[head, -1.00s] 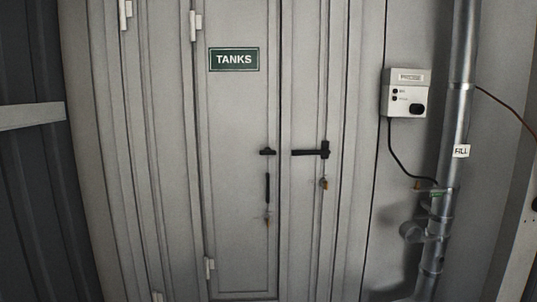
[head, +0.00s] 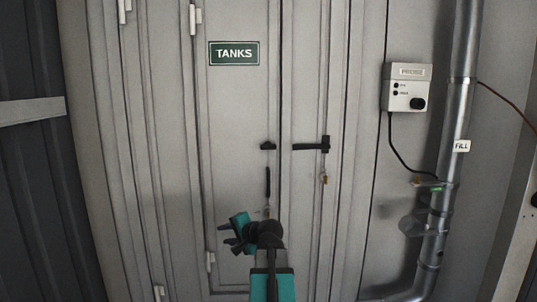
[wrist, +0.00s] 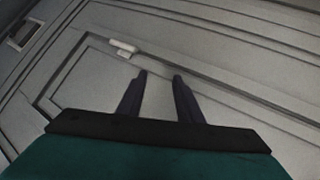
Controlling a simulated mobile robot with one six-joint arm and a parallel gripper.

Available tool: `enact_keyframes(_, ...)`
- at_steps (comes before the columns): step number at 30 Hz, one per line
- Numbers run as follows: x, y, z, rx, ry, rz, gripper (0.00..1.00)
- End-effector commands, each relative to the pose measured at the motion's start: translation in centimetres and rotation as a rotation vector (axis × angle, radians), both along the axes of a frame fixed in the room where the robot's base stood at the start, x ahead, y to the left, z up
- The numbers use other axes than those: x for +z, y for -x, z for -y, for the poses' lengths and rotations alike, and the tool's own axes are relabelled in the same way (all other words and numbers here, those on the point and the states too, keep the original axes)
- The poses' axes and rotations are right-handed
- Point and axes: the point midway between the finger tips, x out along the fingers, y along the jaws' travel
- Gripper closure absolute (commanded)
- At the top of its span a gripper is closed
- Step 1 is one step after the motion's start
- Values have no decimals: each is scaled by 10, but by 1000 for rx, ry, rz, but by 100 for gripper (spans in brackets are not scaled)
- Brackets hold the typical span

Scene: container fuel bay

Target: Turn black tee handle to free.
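On the grey doors, a black horizontal bar handle with a short crosspiece at its right end (head: 312,146) sits on the right leaf. A small black fitting (head: 268,146) is level with it on the left leaf, across the seam. I cannot tell for certain which is the tee handle; the bar with the crosspiece looks most like it. My gripper (head: 228,240) is below and left of both in the head view, pointing left. In the wrist view my gripper (wrist: 159,75) has two dark fingers apart, with nothing between them.
A green TANKS sign (head: 234,53) is on the left leaf. A vertical black handle (head: 267,182) is below the small fitting. A brass padlock (head: 324,179) hangs below the bar. A control box (head: 408,87) and a metal fill pipe (head: 461,100) stand right.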

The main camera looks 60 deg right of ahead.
Motion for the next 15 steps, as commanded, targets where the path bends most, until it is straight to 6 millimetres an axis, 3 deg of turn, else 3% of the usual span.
enact_keyframes(1,25,12,15,-35,6,36,67)
enact_keyframes(6,98,52,52,-130,18,156,67)
enact_keyframes(15,223,134,93,-271,52,357,67)
